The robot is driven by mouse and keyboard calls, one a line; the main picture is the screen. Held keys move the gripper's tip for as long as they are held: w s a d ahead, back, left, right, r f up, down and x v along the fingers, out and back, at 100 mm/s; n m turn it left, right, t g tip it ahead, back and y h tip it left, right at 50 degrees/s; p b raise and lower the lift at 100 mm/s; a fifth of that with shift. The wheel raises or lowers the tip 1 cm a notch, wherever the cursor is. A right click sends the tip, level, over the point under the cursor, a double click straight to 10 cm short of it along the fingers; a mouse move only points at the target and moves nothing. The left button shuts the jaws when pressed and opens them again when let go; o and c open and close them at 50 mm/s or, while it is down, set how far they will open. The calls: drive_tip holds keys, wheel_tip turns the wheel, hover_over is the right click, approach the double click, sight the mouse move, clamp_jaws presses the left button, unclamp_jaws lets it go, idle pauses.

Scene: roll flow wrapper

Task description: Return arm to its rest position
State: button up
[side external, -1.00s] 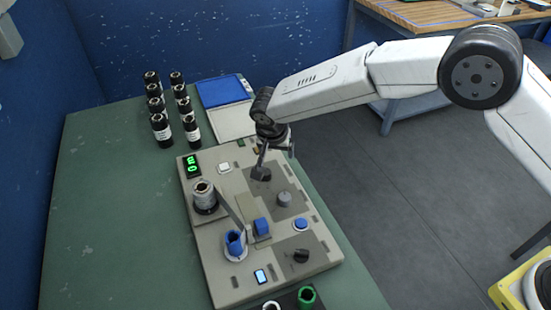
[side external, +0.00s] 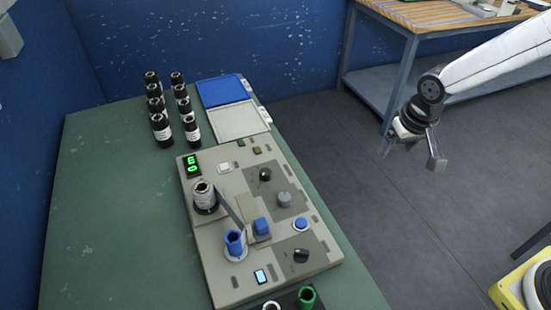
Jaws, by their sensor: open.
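My gripper (side external: 410,150) is open and empty. It hangs over the grey floor to the right of the green table (side external: 100,220), clear of everything. My white arm reaches in from the upper right edge. The wrapper machine (side external: 215,270) is a beige panel on the table with a green lit display (side external: 191,164), black and grey knobs, and blue buttons. A grey roll (side external: 203,195) and a blue spool (side external: 235,243) stand on its left part, with a dark strip between them.
Several black bottles (side external: 161,130) stand at the table's back left. A blue and white tray (side external: 238,118) lies behind the machine. A green ring (side external: 306,297) sits at the front. A wooden workbench (side external: 450,15) stands at the back right. A yellow base (side external: 520,285) shows lower right.

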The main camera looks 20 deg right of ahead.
drive_tip(key=s+d+n, duration=0.1)
drive_tip(key=s+d, duration=0.3)
drive_tip(key=s, duration=0.5)
drive_tip(key=shift+s+d+n, duration=0.25)
drive_tip(key=shift+n, duration=0.05)
